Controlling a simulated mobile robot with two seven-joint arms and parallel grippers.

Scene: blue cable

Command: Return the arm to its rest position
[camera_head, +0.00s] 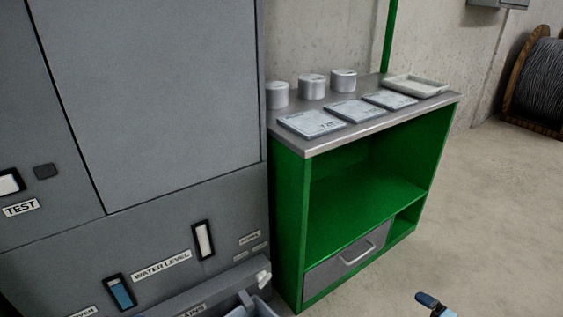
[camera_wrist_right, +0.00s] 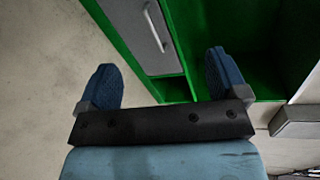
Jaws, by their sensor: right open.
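My right gripper (camera_wrist_right: 164,82) shows in the right wrist view with its two blue fingers wide apart and nothing between them. Behind the fingers are the floor and the green cabinet (camera_wrist_right: 178,90). In the head view only the blue tip of my right gripper (camera_head: 430,300) shows at the bottom edge, right of centre, in front of the cabinet and apart from it. The rest of the right arm is cut off by the frame. My left gripper is in neither view. No blue cable shows.
The green cabinet with a grey top (camera_head: 440,97) holds several cans and plates and a tray (camera_head: 415,86). Its drawer (camera_head: 346,262) is shut. A grey machine (camera_head: 150,100) stands left. An open grey drawer (camera_head: 245,305) juts out below it. The floor (camera_head: 500,220) at right is clear.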

